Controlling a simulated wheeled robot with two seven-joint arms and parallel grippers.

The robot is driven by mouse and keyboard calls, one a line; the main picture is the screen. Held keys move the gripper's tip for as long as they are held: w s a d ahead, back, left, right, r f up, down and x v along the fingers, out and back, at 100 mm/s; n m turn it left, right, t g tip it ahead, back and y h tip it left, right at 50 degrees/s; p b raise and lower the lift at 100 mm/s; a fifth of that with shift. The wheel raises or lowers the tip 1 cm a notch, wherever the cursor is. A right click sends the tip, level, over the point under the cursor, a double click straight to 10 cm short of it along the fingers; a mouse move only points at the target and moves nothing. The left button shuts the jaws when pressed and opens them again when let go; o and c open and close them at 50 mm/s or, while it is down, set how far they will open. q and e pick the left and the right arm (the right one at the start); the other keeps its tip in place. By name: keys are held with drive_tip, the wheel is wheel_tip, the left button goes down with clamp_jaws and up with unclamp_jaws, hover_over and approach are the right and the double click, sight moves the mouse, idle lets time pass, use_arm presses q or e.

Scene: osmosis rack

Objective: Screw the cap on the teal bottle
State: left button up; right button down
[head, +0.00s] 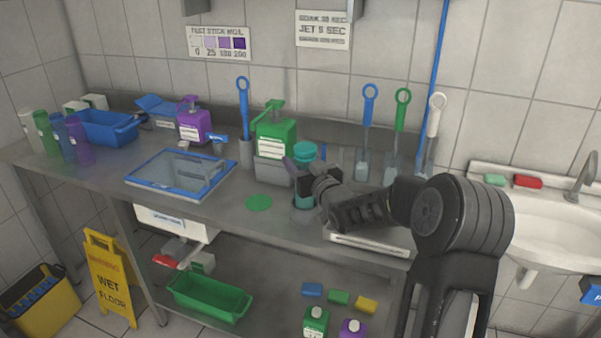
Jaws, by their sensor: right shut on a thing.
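The teal bottle (304,202) stands upright on the steel counter, its base in a low grey holder (303,215). My right gripper (303,182) comes in from the right and is shut on the bottle, hiding its middle. A teal cap-like top (305,149) shows above the gripper, in line with the bottle. I cannot tell whether it is seated or turned tight. My left gripper is out of view.
A green pump bottle (276,137) stands in a grey holder just left of the gripper. A green disc (258,202) lies in front. A blue-framed tray (182,174) is further left. A sink (545,215) is at right.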

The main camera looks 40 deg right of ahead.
drive_tip(key=shift+f, duration=1.3)
drive_tip(key=shift+f+b, duration=0.2)
drive_tip(key=shift+b, duration=0.25)
drive_tip(key=c, duration=0.6)
unclamp_jaws()
drive_tip(key=shift+o, duration=0.2)
drive_tip(key=shift+r, duration=0.1)
drive_tip(key=s+a+b, duration=0.2)
drive_tip(key=s, duration=0.9)
drive_tip(key=shift+s, duration=0.4)
